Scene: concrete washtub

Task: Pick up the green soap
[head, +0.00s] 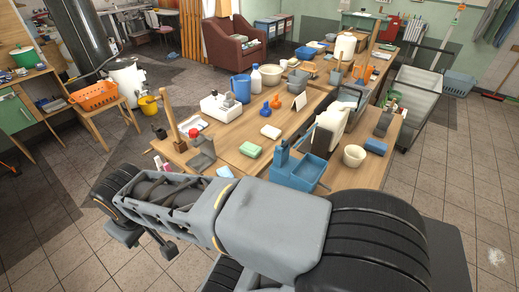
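A small green block (250,149), which looks like the green soap, lies flat on the near wooden table (232,163). It is left of the blue tub and in front of a pale cream block (270,131). Nothing touches it. My arm crosses the foreground, nearer to me than the table. I cannot make out my gripper's fingers in this view. Nothing shows them at the green block.
Close to the green block stand a blue tub (297,174), a grey holder (201,154) and a light-blue cloth (224,171). Tiled floor at left is mostly clear.

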